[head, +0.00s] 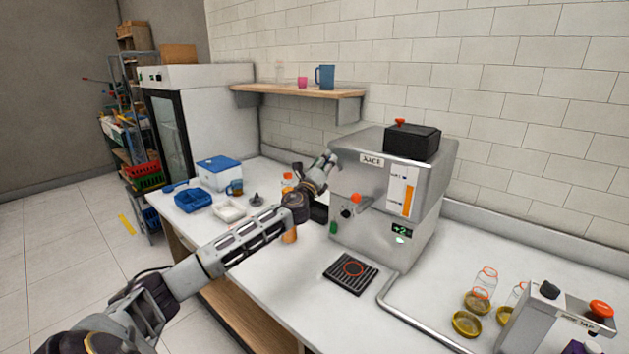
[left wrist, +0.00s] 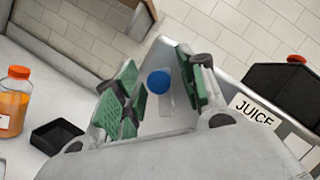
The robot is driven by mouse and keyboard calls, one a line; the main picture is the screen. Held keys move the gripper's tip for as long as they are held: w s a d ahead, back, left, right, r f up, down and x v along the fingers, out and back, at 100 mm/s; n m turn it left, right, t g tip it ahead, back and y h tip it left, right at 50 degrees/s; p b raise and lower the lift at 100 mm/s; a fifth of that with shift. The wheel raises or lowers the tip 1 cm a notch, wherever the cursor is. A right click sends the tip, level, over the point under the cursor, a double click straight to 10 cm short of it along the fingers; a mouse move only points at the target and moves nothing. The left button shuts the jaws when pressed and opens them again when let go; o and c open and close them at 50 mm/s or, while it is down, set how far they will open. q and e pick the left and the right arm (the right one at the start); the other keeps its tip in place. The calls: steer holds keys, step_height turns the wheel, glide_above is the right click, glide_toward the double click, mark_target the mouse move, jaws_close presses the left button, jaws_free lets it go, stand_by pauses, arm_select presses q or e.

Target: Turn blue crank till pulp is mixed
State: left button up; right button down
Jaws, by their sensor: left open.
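The blue crank knob (left wrist: 158,82) shows in the left wrist view, on the side of the steel juicer (head: 375,185). In that view it lies between the two green-padded fingers of my left gripper (left wrist: 160,88). The fingers are apart, and I cannot tell whether either touches the knob. In the head view my left gripper (head: 325,168) is at the juicer's upper left edge, and the crank is hidden there. The pulp is not visible. My right gripper is not in view.
A black tray (left wrist: 56,137) and an orange-capped juice bottle (left wrist: 14,100) stand beside the juicer. A black drip grate (head: 351,273) lies in front of it. Glass jars (head: 483,283) and lids stand at right. A shelf (head: 300,91) hangs on the wall.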

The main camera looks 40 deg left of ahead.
arm_select(q)
steer(key=v, duration=1.1)
stand_by(0.9)
steer(key=shift+s+d, duration=0.1)
steer(key=shift+d, duration=0.05)
stand_by(0.4)
steer(key=shift+f, duration=0.1)
